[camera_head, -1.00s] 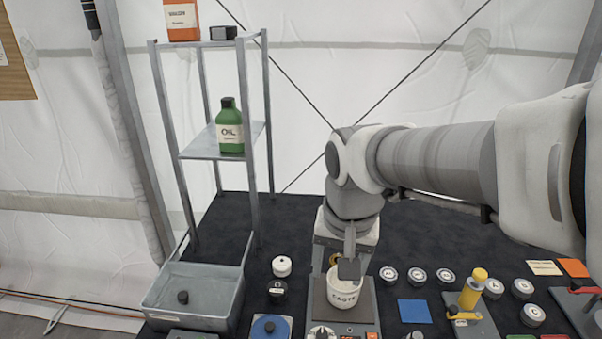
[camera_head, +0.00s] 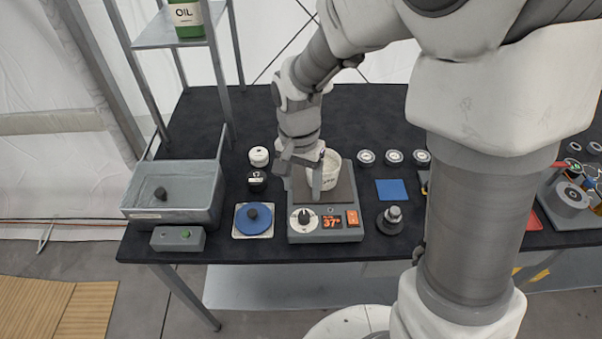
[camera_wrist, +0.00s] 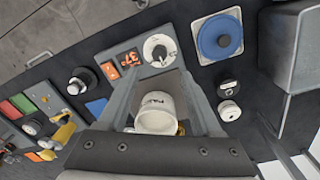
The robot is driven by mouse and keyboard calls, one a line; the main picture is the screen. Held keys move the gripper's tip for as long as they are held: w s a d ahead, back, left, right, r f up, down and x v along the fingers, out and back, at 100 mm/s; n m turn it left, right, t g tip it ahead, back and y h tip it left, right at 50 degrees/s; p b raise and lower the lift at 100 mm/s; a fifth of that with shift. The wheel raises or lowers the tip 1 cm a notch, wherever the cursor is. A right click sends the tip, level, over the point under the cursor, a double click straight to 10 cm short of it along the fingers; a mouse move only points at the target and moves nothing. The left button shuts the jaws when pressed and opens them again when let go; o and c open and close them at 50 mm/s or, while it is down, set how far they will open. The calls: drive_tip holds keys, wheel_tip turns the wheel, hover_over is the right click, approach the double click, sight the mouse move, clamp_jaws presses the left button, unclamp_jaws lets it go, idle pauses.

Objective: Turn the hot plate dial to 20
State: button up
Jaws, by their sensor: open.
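The hot plate (camera_head: 345,232) stands near the table's front edge, with a white dial (camera_head: 303,219) with a dark pointer at its front left. Its orange display (camera_head: 332,222) reads about 37, and an orange switch (camera_head: 352,218) sits to the right. A white lettered cup (camera_head: 329,172) stands on the plate. My gripper (camera_head: 302,180) is open and empty, over the left part of the plate, behind and above the dial, beside the cup.
A blue round pad with a dark knob (camera_head: 253,218) lies left of the hot plate. White and black jars (camera_head: 258,156) stand behind it. A metal tray (camera_head: 165,212) is further left, and a dark knobbed piece (camera_head: 390,220) stands right.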

sight(304, 215)
drive_tip(key=f, duration=1)
drive_tip(key=shift+s+d, duration=0.1)
drive_tip(key=shift+d, duration=0.1)
clamp_jaws()
